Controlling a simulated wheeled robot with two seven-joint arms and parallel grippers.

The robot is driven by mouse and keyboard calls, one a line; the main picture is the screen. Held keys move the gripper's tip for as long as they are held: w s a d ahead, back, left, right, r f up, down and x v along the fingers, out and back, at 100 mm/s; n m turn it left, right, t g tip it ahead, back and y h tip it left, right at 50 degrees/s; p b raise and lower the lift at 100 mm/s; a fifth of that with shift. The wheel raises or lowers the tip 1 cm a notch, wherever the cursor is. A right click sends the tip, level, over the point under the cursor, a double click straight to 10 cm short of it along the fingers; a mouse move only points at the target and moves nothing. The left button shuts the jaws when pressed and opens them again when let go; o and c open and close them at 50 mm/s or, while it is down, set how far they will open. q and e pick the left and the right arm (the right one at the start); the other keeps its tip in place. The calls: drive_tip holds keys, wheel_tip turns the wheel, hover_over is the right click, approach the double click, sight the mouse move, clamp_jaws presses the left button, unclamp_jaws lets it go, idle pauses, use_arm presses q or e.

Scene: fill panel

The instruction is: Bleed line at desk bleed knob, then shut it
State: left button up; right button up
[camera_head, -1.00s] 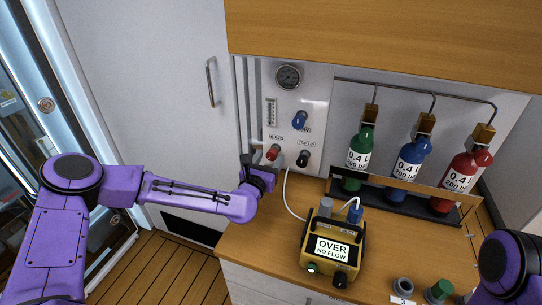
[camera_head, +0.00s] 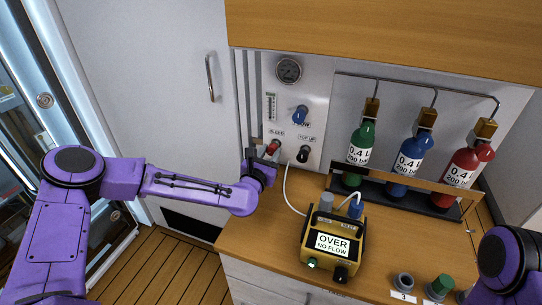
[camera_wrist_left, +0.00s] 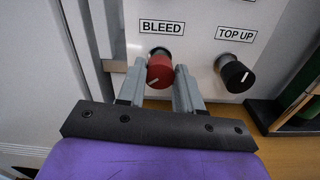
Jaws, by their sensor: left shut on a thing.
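The red bleed knob (camera_head: 274,146) sits low on the white panel (camera_head: 318,115), below its BLEED label. In the left wrist view the red knob (camera_wrist_left: 160,70) is between the two grey fingers of my left gripper (camera_wrist_left: 161,82). The gripper is shut on it, and the knob's white mark points sideways. In the head view my left gripper (camera_head: 268,158) reaches the knob from the front left. The right gripper is out of view; only part of my right arm shows at the lower right.
The black TOP UP knob (camera_wrist_left: 236,76) is just right of the bleed knob. A blue knob (camera_head: 299,114) and a gauge (camera_head: 288,70) are above. A yellow meter (camera_head: 333,245) reads OVER NO FLOW on the desk. Green, blue and red bottles (camera_head: 411,157) stand in a rack at right.

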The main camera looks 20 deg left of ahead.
use_arm(q)
drive_tip(key=m+b, duration=0.1)
drive_tip(key=m, duration=0.1)
drive_tip(key=shift+d+f+m, duration=0.1)
drive_tip(key=shift+m, duration=0.2)
drive_tip(key=m+b, duration=0.1)
drive_tip(key=m, duration=0.1)
drive_tip(key=shift+m, duration=0.4)
drive_tip(key=m, duration=0.2)
drive_tip(key=shift+m+b, duration=0.4)
drive_tip(key=m, duration=0.3)
drive_tip(key=shift+m+b, duration=0.3)
drive_tip(key=m, duration=0.3)
drive_tip(key=shift+m, duration=0.3)
drive_tip(key=m, duration=0.3)
drive_tip(key=shift+f+m, duration=0.1)
drive_tip(key=shift+m, duration=0.2)
drive_tip(key=m, duration=0.6)
drive_tip(key=shift+f+m+b, duration=0.15)
drive_tip(key=shift+m+b, duration=0.15)
drive_tip(key=shift+m, duration=0.1)
